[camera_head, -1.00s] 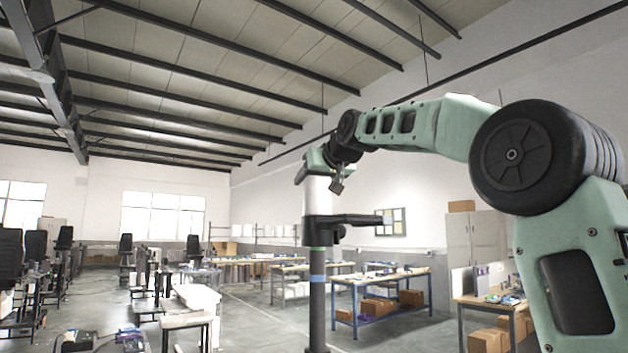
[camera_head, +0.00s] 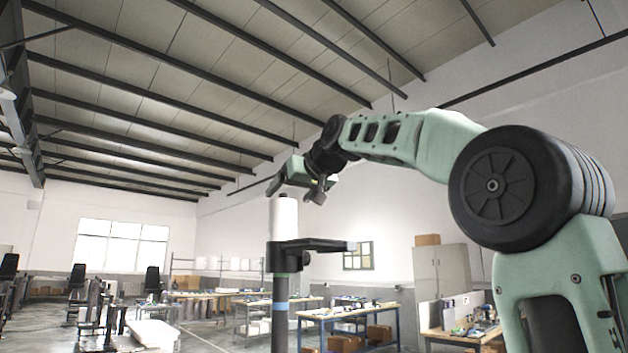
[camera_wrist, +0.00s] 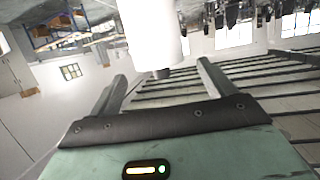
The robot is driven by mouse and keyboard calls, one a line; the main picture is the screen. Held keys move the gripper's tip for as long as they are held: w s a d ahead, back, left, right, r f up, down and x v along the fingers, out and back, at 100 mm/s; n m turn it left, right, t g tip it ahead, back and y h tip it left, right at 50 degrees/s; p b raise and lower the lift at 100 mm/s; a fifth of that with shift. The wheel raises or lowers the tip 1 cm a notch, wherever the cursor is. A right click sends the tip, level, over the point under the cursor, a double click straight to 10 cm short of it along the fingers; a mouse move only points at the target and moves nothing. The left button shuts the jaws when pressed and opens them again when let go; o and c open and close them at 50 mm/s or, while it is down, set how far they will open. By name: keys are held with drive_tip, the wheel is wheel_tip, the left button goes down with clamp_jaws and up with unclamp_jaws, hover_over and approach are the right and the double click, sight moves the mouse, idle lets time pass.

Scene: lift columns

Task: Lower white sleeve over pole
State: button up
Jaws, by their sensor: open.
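The white sleeve (camera_head: 283,218) stands upright around the upper part of the dark pole (camera_head: 279,335), just above a black side bracket (camera_head: 305,245). My gripper (camera_head: 296,192) is at the top of the sleeve, its two dark fingers spread apart. In the wrist view, which is upside down, the sleeve (camera_wrist: 152,30) shows beyond the open fingers with nothing gripped. A short dark tip (camera_wrist: 160,73), seemingly the pole's top, sticks out of the sleeve's end. The sleeve's lower edge at the bracket is too small to judge for contact.
The black bracket reaches out to the right from the pole. A blue band (camera_head: 280,306) circles the pole below it. Workbenches (camera_head: 350,313) with boxes and a grey cabinet (camera_head: 440,272) stand behind.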

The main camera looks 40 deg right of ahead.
drive_tip(key=b+v, duration=0.2)
drive_tip(key=v, duration=0.9)
drive_tip(key=shift+b, duration=0.3)
